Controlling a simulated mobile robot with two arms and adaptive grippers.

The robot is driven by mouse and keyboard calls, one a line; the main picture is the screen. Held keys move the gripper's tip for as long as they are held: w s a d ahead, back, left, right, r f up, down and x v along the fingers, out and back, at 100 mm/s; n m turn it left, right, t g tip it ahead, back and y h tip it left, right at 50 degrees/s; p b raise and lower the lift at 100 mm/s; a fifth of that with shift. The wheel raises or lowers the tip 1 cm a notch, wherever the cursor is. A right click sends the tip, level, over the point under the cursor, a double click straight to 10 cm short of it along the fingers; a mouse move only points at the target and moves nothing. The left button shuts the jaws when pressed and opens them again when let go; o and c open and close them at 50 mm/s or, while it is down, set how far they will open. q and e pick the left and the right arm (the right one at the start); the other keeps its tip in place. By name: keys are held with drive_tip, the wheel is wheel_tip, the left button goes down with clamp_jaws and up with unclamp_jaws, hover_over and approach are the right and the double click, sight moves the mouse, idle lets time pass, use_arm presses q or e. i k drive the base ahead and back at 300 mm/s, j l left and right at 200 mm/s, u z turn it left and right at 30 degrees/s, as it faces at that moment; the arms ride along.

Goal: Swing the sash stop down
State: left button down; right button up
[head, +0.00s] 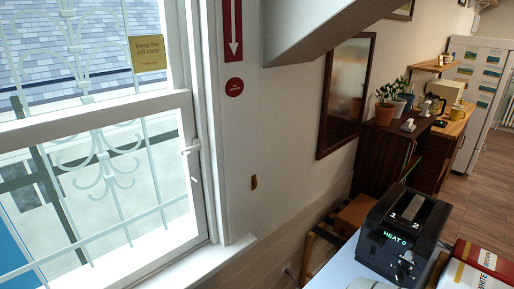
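The sash window (100,122) fills the left of the head view, with a white horizontal rail across it. Neither of my grippers is in the view, and nothing touches the stop.
The white sill (200,262) looks clear. A black toaster-like device (402,235) reading "HEAT 0" stands on a pale counter at lower right, beside red-and-white packages (480,265). Wooden cabinets (385,150) stand behind.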

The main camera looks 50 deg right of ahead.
sight(187, 152)
drive_tip(key=z, duration=1.25)
